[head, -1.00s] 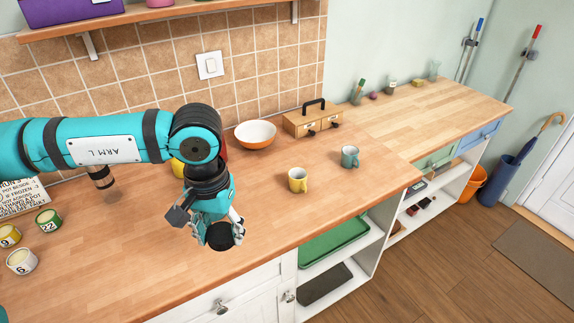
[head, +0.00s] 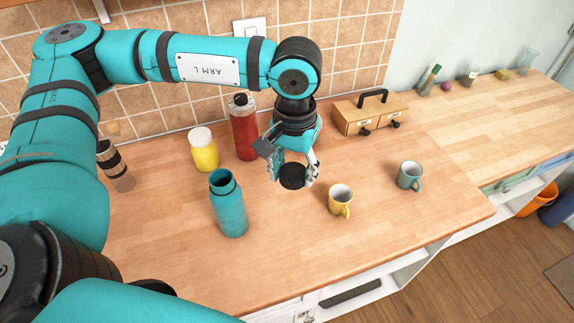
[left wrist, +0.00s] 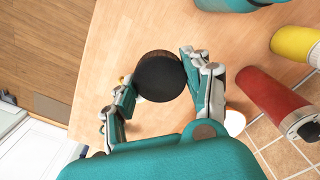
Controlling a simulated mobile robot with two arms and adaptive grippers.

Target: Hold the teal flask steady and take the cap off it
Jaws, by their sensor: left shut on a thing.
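The teal flask (head: 229,208) stands upright on the wooden counter in the head view, with its dark mouth open and no cap on it. My left gripper (head: 293,174) is shut on a round black cap (head: 291,183), to the right of the flask and apart from it. The left wrist view shows the black cap (left wrist: 160,77) between the two fingers of my left gripper (left wrist: 157,88). A teal thing at the top edge of that view, probably the flask (left wrist: 240,4), is mostly cut off. No gripper touches the flask. My right gripper is not in view.
A yellow jar (head: 204,152) and a red flask (head: 243,132) stand behind the teal flask. A yellow mug (head: 340,200) and a teal mug (head: 409,176) stand to the right. A wooden box (head: 368,116) is at the back. The counter's front is clear.

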